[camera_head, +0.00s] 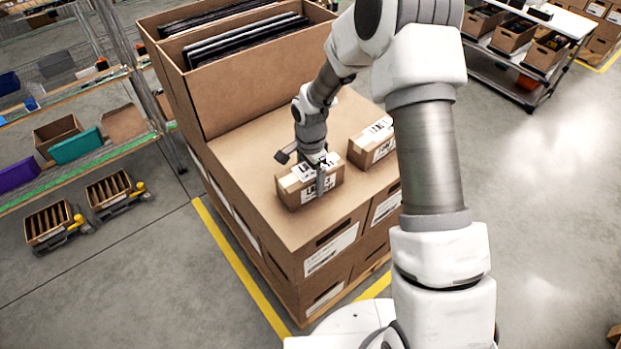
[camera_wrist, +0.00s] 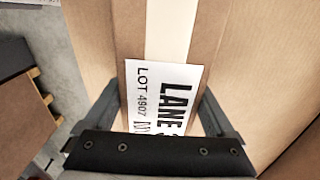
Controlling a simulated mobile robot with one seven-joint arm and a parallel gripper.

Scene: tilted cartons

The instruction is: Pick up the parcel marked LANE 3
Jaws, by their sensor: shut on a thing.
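A brown parcel (camera_head: 292,190) with white labels sits on the flat cardboard top (camera_head: 245,150) of the stacked cartons. My gripper (camera_head: 321,180) points down over it and is shut on it, with a finger on its near side. In the wrist view the parcel (camera_wrist: 135,40) lies between the two dark fingers, with a pale tape strip along it. Its label (camera_wrist: 160,100) reads LANE, then a figure partly hidden by my gripper's dark bar, and LOT 4907. I cannot tell any gap beneath the parcel.
A second labelled parcel (camera_head: 372,143) stands close by on the right, beside my arm. Tall open cartons (camera_head: 255,75) with dark flat items rise behind. Shelving (camera_head: 80,150) stands on the left. A cart (camera_head: 530,50) with boxes is at the upper right.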

